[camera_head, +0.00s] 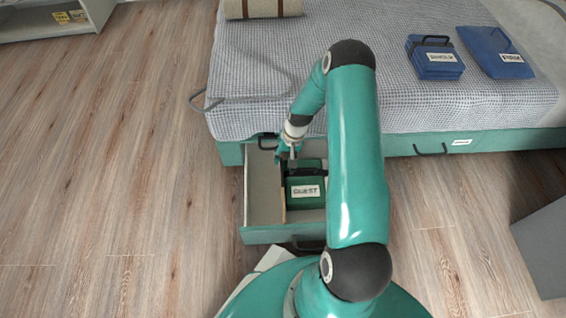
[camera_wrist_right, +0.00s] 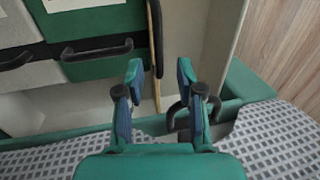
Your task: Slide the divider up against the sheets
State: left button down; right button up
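The divider (camera_head: 284,205) is a thin wooden board standing in the open drawer (camera_head: 262,236), along the left side of the green sheet pack labelled GUEST (camera_head: 305,191). In the right wrist view, the divider (camera_wrist_right: 157,92) runs close beside the green pack (camera_wrist_right: 105,70); I cannot tell whether they touch. My right gripper (camera_head: 288,160) is over the bed end of the drawer. In the right wrist view, its fingers (camera_wrist_right: 160,72) are apart, with the divider lying between them in the picture; their height relative to it is unclear. My left gripper is not in view.
The drawer's left compartment (camera_head: 264,190) is empty. A grey-white pack (camera_wrist_right: 18,75) with a dark handle lies beside the green one. The bed (camera_head: 250,70) rises behind the drawer. Blue packs (camera_head: 436,68) lie on it. Floor at left is clear.

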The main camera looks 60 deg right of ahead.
notch_tip(320, 180, up, 8)
jog(key=s+d, duration=0.1)
jog(key=shift+s+r, duration=0.15)
jog(key=shift+r, duration=0.05)
dwell(0.4)
